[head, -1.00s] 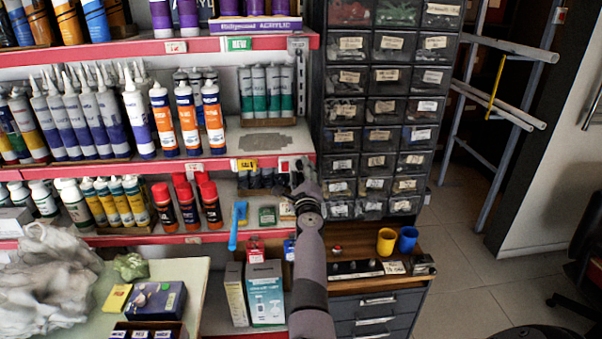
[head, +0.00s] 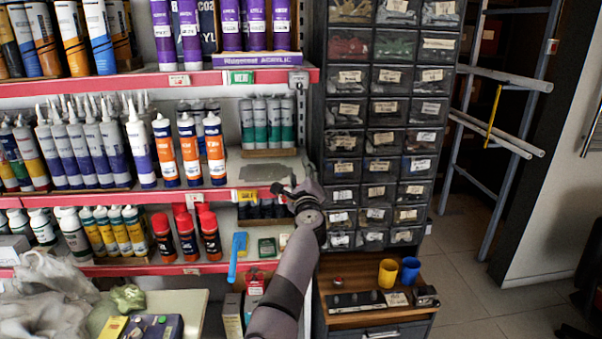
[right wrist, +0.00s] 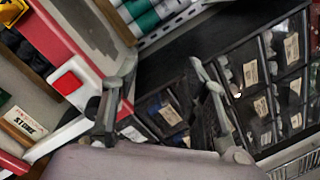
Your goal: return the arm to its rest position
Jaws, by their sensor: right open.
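My right arm (head: 287,277) reaches up from the bottom of the head view toward the shelf unit. My right gripper (head: 284,192) is at its end, in front of the red shelf edge, just left of the drawer cabinet. In the right wrist view the two fingers of my right gripper (right wrist: 163,72) stand apart with nothing between them. Behind them are the small drawers and the shelf edge. Whether a finger touches the shelf edge cannot be told. My left gripper is not in view.
The shelf (head: 110,201) carries many cartridges, with orange-and-white ones (head: 189,150) left of my gripper. The drawer cabinet (head: 375,140) stands close on the right. Below are a yellow cup (head: 388,272) and a blue cup (head: 410,270). Open floor (head: 480,270) lies right.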

